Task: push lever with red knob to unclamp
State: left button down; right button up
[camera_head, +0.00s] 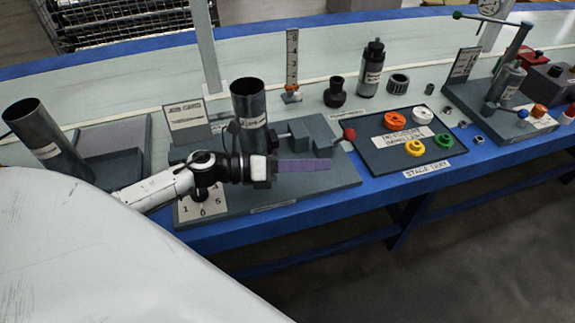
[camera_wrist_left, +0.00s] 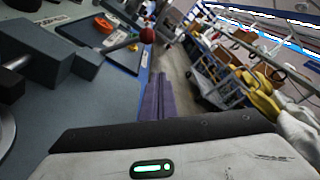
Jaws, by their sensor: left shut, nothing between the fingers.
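The lever's red knob (camera_head: 350,134) sticks out at the right end of the grey clamp block (camera_head: 313,133) on a dark base plate (camera_head: 335,175). In the left wrist view the red knob (camera_wrist_left: 147,35) is at the top, beyond the fingertips, on a grey lever rod. My left gripper (camera_head: 328,166) has purple fingers. It is shut and empty, over the front part of the base plate, in front of the clamp block and to the left of the knob. The fingers show apart from the knob. They also show in the left wrist view (camera_wrist_left: 158,82). My right gripper is not in view.
A steel tube (camera_head: 249,105) stands behind my left wrist. Another leaning tube (camera_head: 45,140) is at the far left. The stage tray (camera_head: 440,170) with colored rings lies right of the knob. The table's blue front edge (camera_head: 300,212) borders open floor.

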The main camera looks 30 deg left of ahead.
pick_arm(q)
jog(key=v, duration=0.6)
jog(key=shift+a+f, duration=0.1)
jog(key=shift+a, duration=0.05)
jog(key=shift+f, duration=0.1)
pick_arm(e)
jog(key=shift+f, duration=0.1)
